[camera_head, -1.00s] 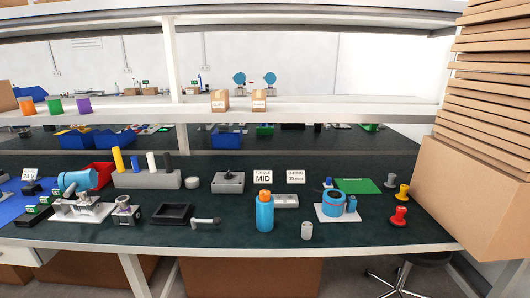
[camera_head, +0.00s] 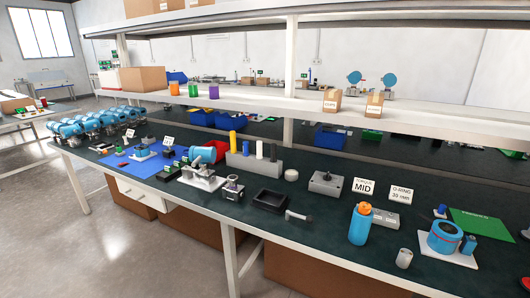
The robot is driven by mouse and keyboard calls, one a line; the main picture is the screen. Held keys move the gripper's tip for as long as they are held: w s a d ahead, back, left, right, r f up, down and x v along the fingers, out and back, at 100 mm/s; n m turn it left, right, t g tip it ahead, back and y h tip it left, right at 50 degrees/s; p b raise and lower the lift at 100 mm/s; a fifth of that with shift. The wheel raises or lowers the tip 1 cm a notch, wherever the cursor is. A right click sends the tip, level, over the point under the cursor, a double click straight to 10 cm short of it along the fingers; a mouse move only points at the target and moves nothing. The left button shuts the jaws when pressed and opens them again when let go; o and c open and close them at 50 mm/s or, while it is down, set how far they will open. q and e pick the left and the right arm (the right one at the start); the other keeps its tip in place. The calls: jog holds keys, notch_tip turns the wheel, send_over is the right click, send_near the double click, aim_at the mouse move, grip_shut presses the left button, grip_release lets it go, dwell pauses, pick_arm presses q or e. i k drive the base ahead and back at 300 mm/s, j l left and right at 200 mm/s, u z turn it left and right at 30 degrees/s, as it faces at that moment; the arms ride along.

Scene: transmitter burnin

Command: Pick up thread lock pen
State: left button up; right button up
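A grey holder block (camera_head: 252,167) stands on the dark bench top in the middle of the view. Several upright sticks stand in it: a tall yellow one (camera_head: 233,144), a white one (camera_head: 259,149), a dark one (camera_head: 273,153) and a short greyish one (camera_head: 246,148). No label on them is readable, so I cannot tell which one is the thread lock pen. Neither of my grippers is in view.
A black tray (camera_head: 269,198), a hammer-like tool (camera_head: 299,216), a grey box with a knob (camera_head: 330,186) and a blue bottle with an orange top (camera_head: 361,224) stand nearby. A shelf (camera_head: 300,98) runs above the bench. Blue devices (camera_head: 92,123) crowd the far left end. Floor is clear at left.

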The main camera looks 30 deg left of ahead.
aim_at(246, 144)
jog(key=i+j, duration=0.2)
jog(key=j, duration=0.2)
jog(key=i+j, duration=0.15)
jog(key=j, duration=0.2)
jog(key=i+j, duration=0.2)
jog(key=j, duration=0.2)
jog(key=i+j, duration=0.15)
jog(key=j, duration=0.25)
